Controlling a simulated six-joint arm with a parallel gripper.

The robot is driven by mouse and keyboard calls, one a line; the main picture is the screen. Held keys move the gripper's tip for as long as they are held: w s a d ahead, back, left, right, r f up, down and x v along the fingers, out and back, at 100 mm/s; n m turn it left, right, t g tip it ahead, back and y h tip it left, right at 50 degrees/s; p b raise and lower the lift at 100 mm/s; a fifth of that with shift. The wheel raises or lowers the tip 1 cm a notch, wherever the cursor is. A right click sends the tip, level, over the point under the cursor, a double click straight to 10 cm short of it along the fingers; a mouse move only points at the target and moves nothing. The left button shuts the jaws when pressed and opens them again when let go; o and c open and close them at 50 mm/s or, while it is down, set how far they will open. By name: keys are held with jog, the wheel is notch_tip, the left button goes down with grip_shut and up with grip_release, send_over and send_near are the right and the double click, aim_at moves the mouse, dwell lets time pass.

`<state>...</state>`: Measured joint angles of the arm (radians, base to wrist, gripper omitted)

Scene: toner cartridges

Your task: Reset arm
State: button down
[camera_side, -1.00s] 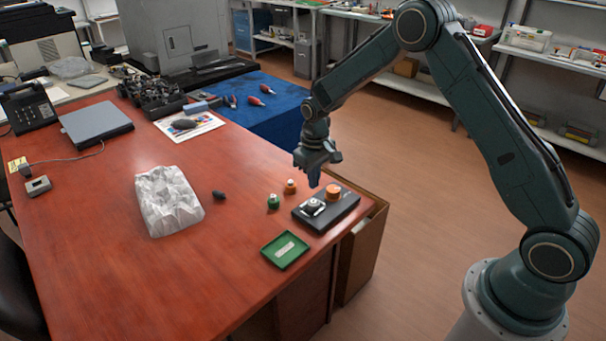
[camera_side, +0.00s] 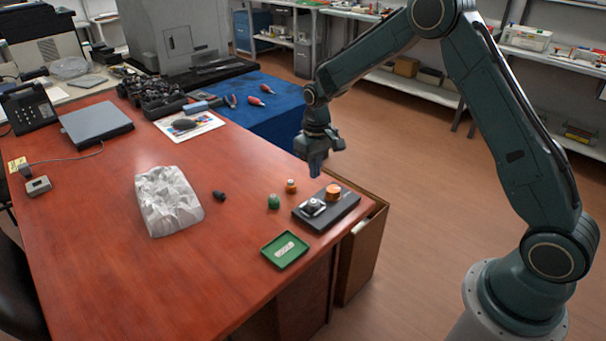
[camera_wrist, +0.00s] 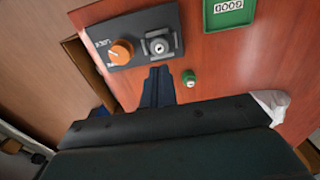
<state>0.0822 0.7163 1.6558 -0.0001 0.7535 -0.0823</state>
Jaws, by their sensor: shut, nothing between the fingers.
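My gripper (camera_side: 316,168) hangs above the right edge of the red-brown desk, just behind a dark control box. It is shut and empty, its fingers together. In the wrist view the shut fingers (camera_wrist: 158,86) point toward the box. The dark box (camera_side: 341,213) carries an orange knob (camera_side: 333,191) and a silver switch or lock plate (camera_side: 313,207). The wrist view also shows the orange knob (camera_wrist: 121,51) and the silver plate (camera_wrist: 160,44). My gripper appears apart from the box and touches nothing that I can see.
A green tray (camera_side: 272,259) with a white label lies in front of the box. A green-topped item (camera_side: 273,202), an orange-topped item (camera_side: 291,186) and a small dark item (camera_side: 219,195) stand to its left. A crumpled clear bag (camera_side: 167,204) lies mid-desk. Open floor lies right.

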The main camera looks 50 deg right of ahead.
jog(key=s+a+r+t, duration=0.1)
jog(key=s+r, duration=0.5)
jog(key=r, duration=0.3)
jog(key=s+a+r+t, duration=0.1)
jog(key=s+r, duration=0.5)
jog(key=r, duration=0.4)
jog(key=s+a+r+t, duration=0.1)
jog(key=s+r, duration=0.1)
jog(key=s, duration=0.8)
jog(key=s+a+r+t, duration=0.1)
jog(key=s+r+t, duration=0.1)
jog(key=s, duration=0.8)
jog(key=shift+s, duration=0.25)
jog(key=shift+r, duration=0.1)
